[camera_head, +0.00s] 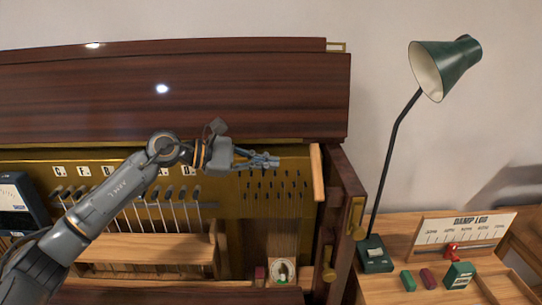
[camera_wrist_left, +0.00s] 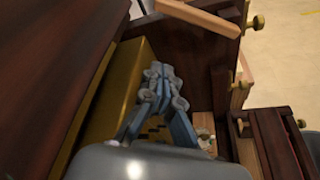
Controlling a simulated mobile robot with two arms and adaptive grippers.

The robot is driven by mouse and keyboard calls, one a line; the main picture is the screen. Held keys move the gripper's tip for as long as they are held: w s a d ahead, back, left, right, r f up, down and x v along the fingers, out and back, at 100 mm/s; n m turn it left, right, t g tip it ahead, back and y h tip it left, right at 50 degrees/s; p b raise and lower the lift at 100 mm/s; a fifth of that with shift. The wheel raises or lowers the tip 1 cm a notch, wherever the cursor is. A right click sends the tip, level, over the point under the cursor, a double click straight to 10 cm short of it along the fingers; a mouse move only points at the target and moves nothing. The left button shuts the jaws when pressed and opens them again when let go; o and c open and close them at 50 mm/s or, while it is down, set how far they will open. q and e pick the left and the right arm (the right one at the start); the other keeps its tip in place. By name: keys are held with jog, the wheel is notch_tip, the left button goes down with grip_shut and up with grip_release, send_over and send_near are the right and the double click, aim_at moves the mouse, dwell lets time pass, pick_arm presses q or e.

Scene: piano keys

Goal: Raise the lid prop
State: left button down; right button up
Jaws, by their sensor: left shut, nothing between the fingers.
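A light wooden bar that looks like the lid prop (camera_head: 317,172) stands at the right end of the piano's open front, just below the lid. A light wooden bar, probably the same prop, shows in the wrist view (camera_wrist_left: 197,17). The dark wooden lid (camera_head: 170,95) spans the top of the piano. My left gripper (camera_head: 274,161) is shut and empty, in front of the brass pin panel (camera_head: 275,200). In the head view its tips point right, with a gap before the bar. It also shows shut in the wrist view (camera_wrist_left: 158,75). My right gripper is out of view.
The dark right side panel (camera_head: 343,175) carries brass knobs (camera_head: 356,215). A green lamp (camera_head: 445,65) stands on the side table (camera_head: 395,255), near small blocks and a scale board (camera_head: 465,232). Hammers and strings fill the left of the cavity. A small dial (camera_head: 282,271) sits low inside.

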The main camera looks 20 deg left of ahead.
aim_at(317, 171)
pick_arm(q)
jog(key=p+x, duration=0.1)
jog(key=x, duration=0.1)
jog(key=p+x, duration=0.1)
jog(key=x, duration=0.2)
jog(key=p+x, duration=0.1)
jog(key=x, duration=0.1)
jog(key=shift+w+d+r+p, duration=0.15)
jog(key=shift+d+r+p, duration=0.15)
jog(key=shift+d, duration=0.1)
jog(key=s+r+p, duration=0.2)
jog(key=shift+d+r+p, duration=0.25)
jog(key=shift+d+p, duration=0.1)
jog(key=shift+d, duration=0.05)
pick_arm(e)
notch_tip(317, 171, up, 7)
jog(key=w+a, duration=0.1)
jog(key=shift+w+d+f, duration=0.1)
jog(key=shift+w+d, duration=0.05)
